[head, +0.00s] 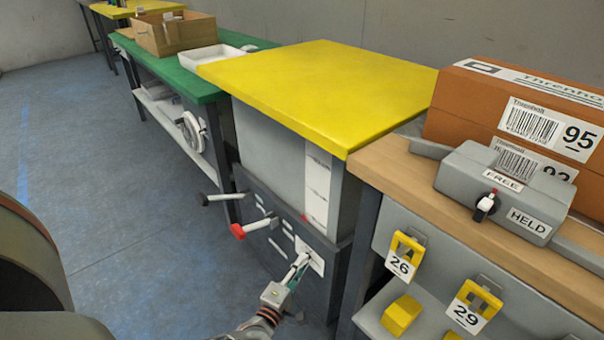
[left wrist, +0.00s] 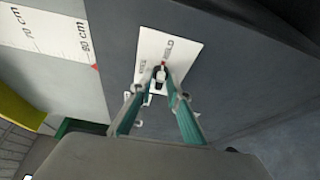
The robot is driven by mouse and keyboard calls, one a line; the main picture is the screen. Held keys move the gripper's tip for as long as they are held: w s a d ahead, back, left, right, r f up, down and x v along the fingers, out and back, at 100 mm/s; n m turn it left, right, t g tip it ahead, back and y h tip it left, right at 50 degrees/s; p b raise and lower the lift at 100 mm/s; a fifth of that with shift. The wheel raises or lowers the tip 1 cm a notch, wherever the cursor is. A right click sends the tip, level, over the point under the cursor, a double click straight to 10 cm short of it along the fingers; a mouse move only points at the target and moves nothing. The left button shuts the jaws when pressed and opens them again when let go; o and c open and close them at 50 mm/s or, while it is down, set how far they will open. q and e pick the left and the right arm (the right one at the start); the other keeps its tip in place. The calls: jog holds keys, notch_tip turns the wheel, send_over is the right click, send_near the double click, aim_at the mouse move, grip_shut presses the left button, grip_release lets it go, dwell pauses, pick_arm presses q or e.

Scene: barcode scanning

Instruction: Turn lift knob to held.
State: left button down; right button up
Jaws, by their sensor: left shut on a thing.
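My left gripper (head: 297,266) is at the dark front panel below the yellow lift table top (head: 330,85). It is shut on the lift knob (left wrist: 160,77), a small light and dark knob on a white label plate (left wrist: 180,52). The plate reads FREE on its left and HELD on its right in the left wrist view. A red mark shows at the knob's tip, close to the lower end of the word HELD. Both green-sided fingers (left wrist: 159,98) reach the knob and hide part of it. In the head view the gripper covers the knob. My right gripper is not in view.
A red-ended lever (head: 238,231) and a black-ended lever (head: 207,199) stick out left of the plate. On the right bench, a grey clamp box (head: 465,175) has its own FREE/HELD knob (head: 486,205). The floor at left is clear.

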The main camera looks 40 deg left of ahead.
pick_arm(q)
jog(key=shift+w+r+m, duration=0.2)
jog(key=shift+m, duration=0.2)
jog(key=c, duration=2.2)
grip_release()
jog(key=shift+o, duration=0.2)
jog(key=shift+f, duration=0.15)
jog(key=shift+s, duration=0.1)
jog(key=v, duration=1.2)
